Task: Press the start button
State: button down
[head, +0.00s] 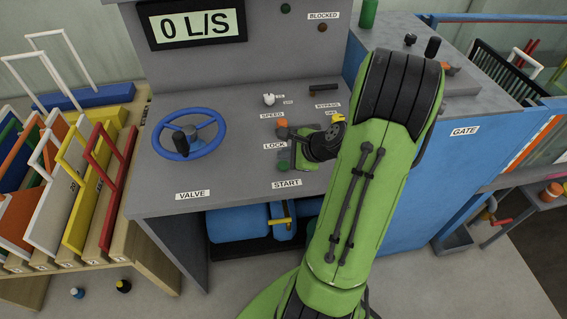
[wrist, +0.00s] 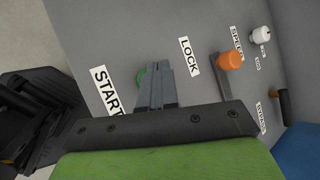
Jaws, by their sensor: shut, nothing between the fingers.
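The green start button (head: 283,165) is on the grey sloping panel, just above the START label (head: 286,184). In the wrist view the button (wrist: 141,77) shows as a green edge beside my fingers, partly hidden by them. My gripper (head: 291,165) is shut and empty, with its fingertips right by the button. In the wrist view the closed grey fingers (wrist: 154,70) point at the panel beside the button. I cannot tell whether they touch it. The display (head: 195,27) reads 0 L/S.
A lever with an orange knob (wrist: 229,60) stands close to my gripper, by the LOCK label (wrist: 190,55). A white knob (head: 268,99) and a bypass lever (head: 323,88) are higher up. A blue valve wheel (head: 187,135) is at left. Bare panel lies between.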

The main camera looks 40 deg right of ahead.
aim_at(286, 166)
jog(key=shift+f, duration=0.1)
dwell(0.5)
jog(key=shift+f, duration=0.4)
jog(key=shift+f+b, duration=0.5)
jog(key=shift+b, duration=0.1)
dwell(0.3)
jog(key=shift+r+p, duration=0.95)
jog(key=shift+r, duration=0.05)
notch_tip(286, 166, up, 6)
jog(key=p, duration=0.5)
jog(key=shift+p, duration=0.35)
